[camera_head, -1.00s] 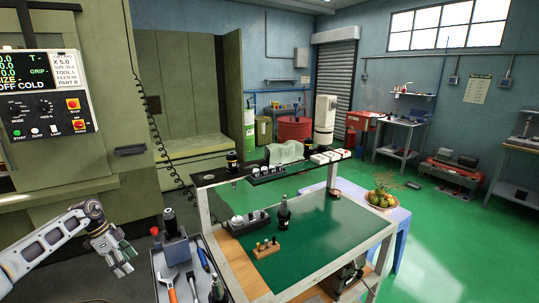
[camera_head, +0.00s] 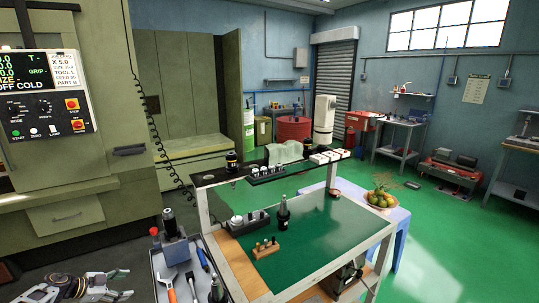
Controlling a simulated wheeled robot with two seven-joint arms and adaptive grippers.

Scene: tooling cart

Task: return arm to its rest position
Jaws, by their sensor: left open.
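My left gripper (camera_head: 117,284) is low at the bottom left of the head view, to the left of the grey tool tray. Its fingers are apart and nothing shows between them. Most of the left arm is below the picture's edge. My right gripper is not in the view.
The grey tray (camera_head: 157,283) holds a tool holder (camera_head: 174,252), an orange-handled wrench (camera_head: 171,291) and other tools. The cart (camera_head: 318,243) with a green top and raised dark shelf stands right of it. A machine with a control panel (camera_head: 46,118) is at the left.

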